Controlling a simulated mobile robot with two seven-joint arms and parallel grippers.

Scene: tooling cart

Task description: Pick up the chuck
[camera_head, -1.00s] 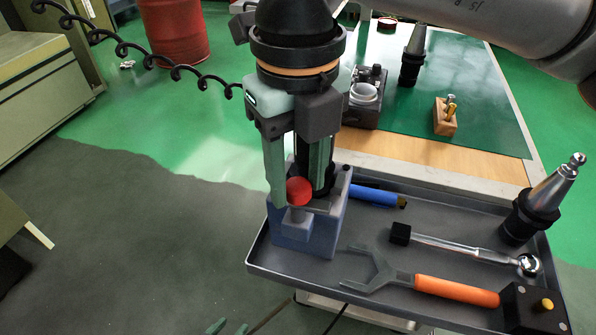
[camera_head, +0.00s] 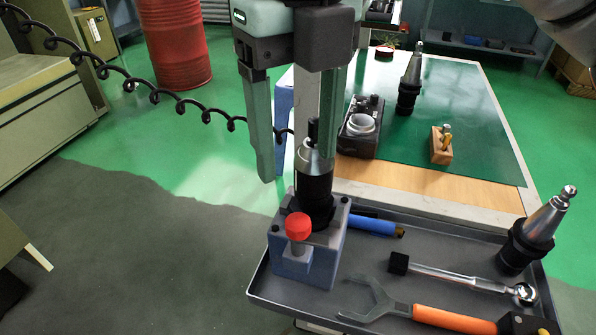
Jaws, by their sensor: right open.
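The chuck (camera_head: 315,185), with a silver upper part and a black body, stands upright in the blue-grey holding block (camera_head: 323,257). The block has a red knob (camera_head: 298,225) on its front and sits at the left end of the grey tray. My right gripper (camera_head: 297,168) points down with its green fingers open. Its fingers are at the height of the chuck's top, one to the left and one partly behind or beside it at the right; I cannot tell their exact depth. Nothing is held between them. My left gripper is not in view.
The tray (camera_head: 385,265) also holds a blue-handled tool (camera_head: 372,225), a ratchet (camera_head: 455,276), an orange-handled spanner (camera_head: 450,318) and a tapered tool holder (camera_head: 540,228). Behind is a bench with a green mat (camera_head: 460,100), a black device (camera_head: 361,125) and another holder (camera_head: 409,85).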

